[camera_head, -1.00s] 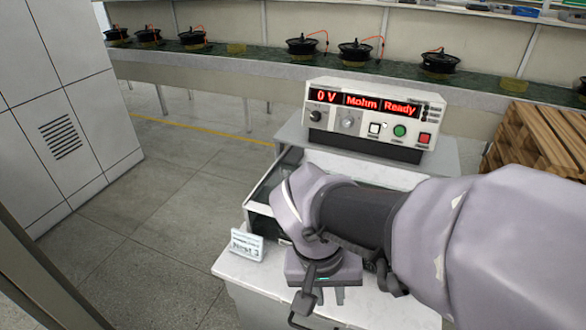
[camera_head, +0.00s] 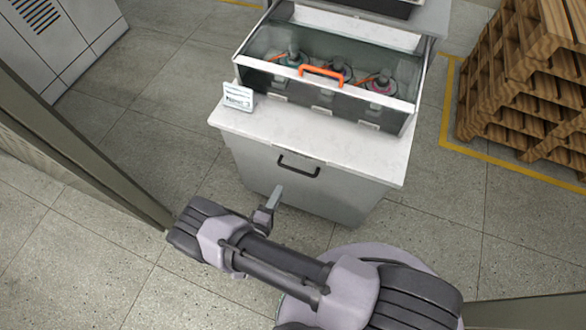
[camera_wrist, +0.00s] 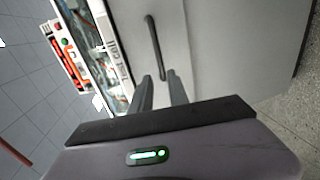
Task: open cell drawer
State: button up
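The cell drawer is the pale front (camera_head: 255,165) of the white cabinet, below the worktop, and looks shut. Its black bar handle (camera_head: 298,167) is in the upper part of that front. The handle also shows at the top centre of the wrist view (camera_wrist: 155,47). My gripper (camera_head: 275,194) is in front of the cabinet, lower left of the handle in the head view. In the wrist view my gripper (camera_wrist: 159,84) has its two fingers apart, pointing at the handle's near end. Nothing is between the fingers, and I cannot tell whether they touch the handle.
On the worktop (camera_head: 225,118) stands a clear-sided test box (camera_head: 400,68) with an orange handle (camera_head: 321,71) and several dark parts inside. A small sign (camera_head: 238,97) stands at its left. Wooden pallets (camera_head: 530,85) are at right, a grey locker (camera_head: 65,35) at upper left. The floor between is clear.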

aim_at(291, 168)
jog(key=b+x, duration=0.2)
jog(key=x, duration=1)
jog(key=shift+w+d, duration=0.1)
jog(key=shift+w, duration=0.2)
jog(key=shift+c, duration=0.4)
grip_shut()
